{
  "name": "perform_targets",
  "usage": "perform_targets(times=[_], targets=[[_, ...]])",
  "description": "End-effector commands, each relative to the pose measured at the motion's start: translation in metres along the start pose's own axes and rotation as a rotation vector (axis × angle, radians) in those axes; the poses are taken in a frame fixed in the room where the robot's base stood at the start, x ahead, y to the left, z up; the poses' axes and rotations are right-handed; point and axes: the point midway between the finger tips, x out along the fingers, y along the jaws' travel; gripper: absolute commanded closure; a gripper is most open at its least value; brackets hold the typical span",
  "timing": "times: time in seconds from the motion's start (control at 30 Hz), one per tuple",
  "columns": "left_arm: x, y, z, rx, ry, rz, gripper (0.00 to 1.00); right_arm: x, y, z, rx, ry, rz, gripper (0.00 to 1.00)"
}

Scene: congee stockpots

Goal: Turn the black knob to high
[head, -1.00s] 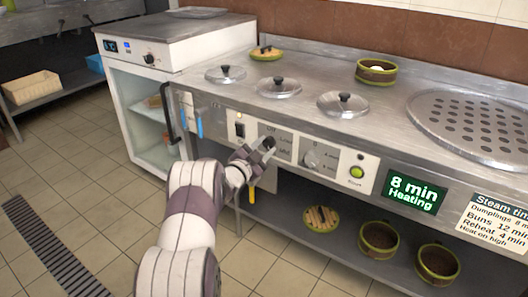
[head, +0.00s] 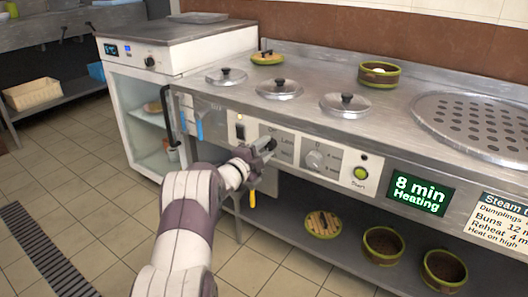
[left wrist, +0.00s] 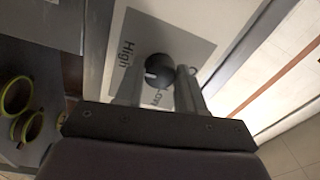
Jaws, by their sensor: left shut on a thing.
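The black knob (left wrist: 165,70) sits on a light control plate with "High" and "Low" lettering, seen in the left wrist view. Its pale pointer mark is on its left side in that view, toward the "High" lettering. My left gripper (left wrist: 158,84) has one finger on each side of the knob and is shut on it. In the head view the left gripper (head: 264,146) is at the front panel of the steel counter and mostly hides the knob. My right gripper is not in view.
A grey timer knob (head: 314,160), a green start button (head: 360,173) and a display (head: 420,193) reading "8 min Heating" lie to the right on the panel. A black switch (head: 240,131) is close on the left. Lidded pots (head: 279,88) stand above.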

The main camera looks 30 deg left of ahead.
Motion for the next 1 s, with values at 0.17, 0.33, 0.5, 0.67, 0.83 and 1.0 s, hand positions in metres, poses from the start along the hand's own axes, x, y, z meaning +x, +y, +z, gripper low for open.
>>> perform_targets(times=[0.17,0.33,0.5,0.67,0.83,1.0], targets=[[-0.0004,0.0022,0.0001,0.021,0.001,0.005,0.92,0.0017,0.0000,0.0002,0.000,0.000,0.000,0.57],[-0.0004,0.0021,0.0001,0.025,0.002,0.005,0.92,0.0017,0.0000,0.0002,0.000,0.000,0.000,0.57],[-0.0004,0.0021,0.0000,0.024,0.002,0.005,0.92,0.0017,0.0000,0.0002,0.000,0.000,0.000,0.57],[-0.0004,0.0017,0.0000,0.024,0.001,0.004,0.36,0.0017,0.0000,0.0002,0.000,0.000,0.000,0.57],[-0.0002,0.0009,0.0000,0.024,0.002,0.003,0.36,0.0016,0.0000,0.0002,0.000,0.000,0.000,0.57],[-0.0082,-0.0022,0.0002,0.023,0.000,0.003,0.36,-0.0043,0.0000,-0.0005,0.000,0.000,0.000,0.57]])
